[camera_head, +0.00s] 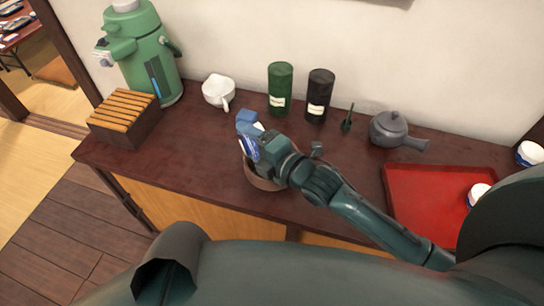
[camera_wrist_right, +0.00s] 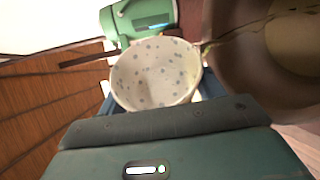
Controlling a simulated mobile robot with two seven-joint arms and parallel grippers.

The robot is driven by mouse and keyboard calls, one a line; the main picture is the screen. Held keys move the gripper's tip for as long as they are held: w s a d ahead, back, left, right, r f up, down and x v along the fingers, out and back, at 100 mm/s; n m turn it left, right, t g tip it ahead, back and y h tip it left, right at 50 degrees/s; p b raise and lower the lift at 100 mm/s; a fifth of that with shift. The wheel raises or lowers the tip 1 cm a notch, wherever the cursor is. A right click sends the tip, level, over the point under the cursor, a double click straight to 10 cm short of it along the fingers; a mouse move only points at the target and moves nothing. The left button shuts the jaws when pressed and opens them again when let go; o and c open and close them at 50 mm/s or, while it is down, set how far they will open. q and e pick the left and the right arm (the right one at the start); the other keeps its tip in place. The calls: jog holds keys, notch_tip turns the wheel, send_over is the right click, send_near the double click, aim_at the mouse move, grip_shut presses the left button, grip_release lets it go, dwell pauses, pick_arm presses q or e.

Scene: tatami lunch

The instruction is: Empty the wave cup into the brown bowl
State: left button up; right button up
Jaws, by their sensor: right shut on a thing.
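The wave cup (camera_head: 249,148), white and blue, is in my right gripper (camera_head: 252,135), tilted over the brown bowl (camera_head: 265,184). The gripper and cup hide part of the bowl. In the right wrist view the cup (camera_wrist_right: 155,75) shows its pale, spotted inside, with its mouth toward the camera. The bowl (camera_wrist_right: 228,75) is beside it at the right. A thin yellowish line runs from near the cup's rim across the bowl; it looks like a stream of liquid. A pale yellowish area shows inside the bowl. My left gripper is out of view.
A white spouted pot (camera_head: 218,91), green canister (camera_head: 280,88), black canister (camera_head: 319,95) and grey teapot (camera_head: 390,130) stand along the back. A red tray (camera_head: 425,195) is at right. A slatted wooden box (camera_head: 124,117) and green dispenser (camera_head: 146,55) are at left.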

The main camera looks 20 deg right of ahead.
jog(key=shift+a+r, duration=0.1)
jog(key=shift+a, duration=0.05)
jog(key=shift+m, duration=0.4)
